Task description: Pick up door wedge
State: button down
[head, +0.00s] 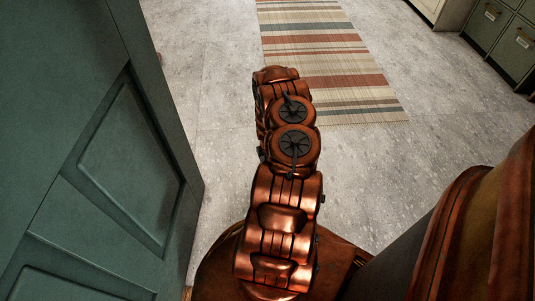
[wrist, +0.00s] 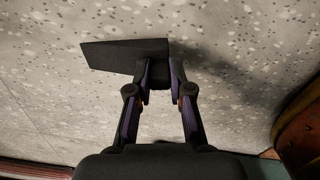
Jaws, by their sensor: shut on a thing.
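The door wedge (wrist: 115,56) is a dark, tapered block in the wrist view, at the top centre-left. My gripper (wrist: 158,77) is shut on the wedge near its right end, with one finger on each side. In the head view my arm hides the gripper and the wedge.
A green panelled door (head: 130,165) stands close on the left of the head view. A striped rug (head: 325,60) lies on the floor ahead. Green drawers (head: 500,40) stand at the far right. Grey floor (head: 440,130) is clear right of the rug.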

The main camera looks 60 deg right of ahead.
jog(key=s+a+r+p, duration=0.1)
jog(key=s+a+p, duration=0.5)
jog(key=a+p, duration=0.2)
jog(key=shift+a+p, duration=0.3)
jog(key=shift+p, duration=0.9)
jog(key=shift+s, duration=0.15)
